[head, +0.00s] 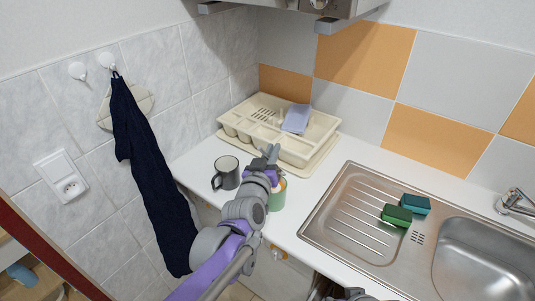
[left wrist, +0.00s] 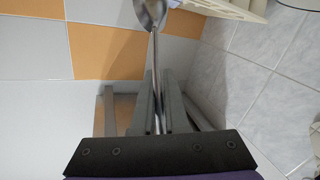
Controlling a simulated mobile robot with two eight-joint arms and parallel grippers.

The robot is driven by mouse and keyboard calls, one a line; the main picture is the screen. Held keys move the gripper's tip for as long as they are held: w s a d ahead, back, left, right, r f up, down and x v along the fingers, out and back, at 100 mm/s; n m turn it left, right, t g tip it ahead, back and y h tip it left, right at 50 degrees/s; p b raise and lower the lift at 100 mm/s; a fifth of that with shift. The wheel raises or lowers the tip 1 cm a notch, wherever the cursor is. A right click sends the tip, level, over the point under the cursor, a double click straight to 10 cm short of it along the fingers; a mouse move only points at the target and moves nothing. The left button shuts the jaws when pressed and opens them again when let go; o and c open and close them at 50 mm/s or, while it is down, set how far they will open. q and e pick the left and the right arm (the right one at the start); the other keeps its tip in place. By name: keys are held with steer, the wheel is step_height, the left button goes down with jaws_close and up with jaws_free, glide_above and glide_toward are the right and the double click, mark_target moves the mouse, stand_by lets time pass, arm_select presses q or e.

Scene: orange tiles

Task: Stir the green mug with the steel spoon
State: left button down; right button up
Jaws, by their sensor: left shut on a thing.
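The green mug (head: 278,196) stands on the white counter in the head view, largely hidden behind my left wrist; its inside does not show. My left gripper (head: 271,153) is above it, between the mug and the dish rack. In the left wrist view my left gripper (left wrist: 158,95) is shut on the handle of the steel spoon (left wrist: 150,13). The spoon's bowl points away from the fingers, at the top of that view. In the head view I cannot make out the spoon clearly.
A dark grey mug (head: 227,174) stands just left of the green one. A cream dish rack (head: 318,129) with a bluish cloth (head: 297,119) is behind. A steel sink (head: 340,222) with two sponges (head: 397,216) is right. A navy towel (head: 150,170) hangs left.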

arm_select(q)
step_height(320, 180, up, 5)
steer(key=w+g+y+p, duration=0.1)
steer(key=w+g+p, duration=0.1)
steer(key=g+p, duration=0.15)
arm_select(e)
step_height(320, 180, up, 6)
steer(key=w, duration=0.3)
arm_select(q)
step_height(320, 180, down, 14)
steer(key=b, duration=0.7)
steer(key=shift+a+f+m, duration=0.15)
steer(key=shift+f+m, duration=0.05)
steer(key=shift+m, duration=0.2)
arm_select(e)
steer(key=s+f, duration=0.4)
steer(key=f, duration=0.6)
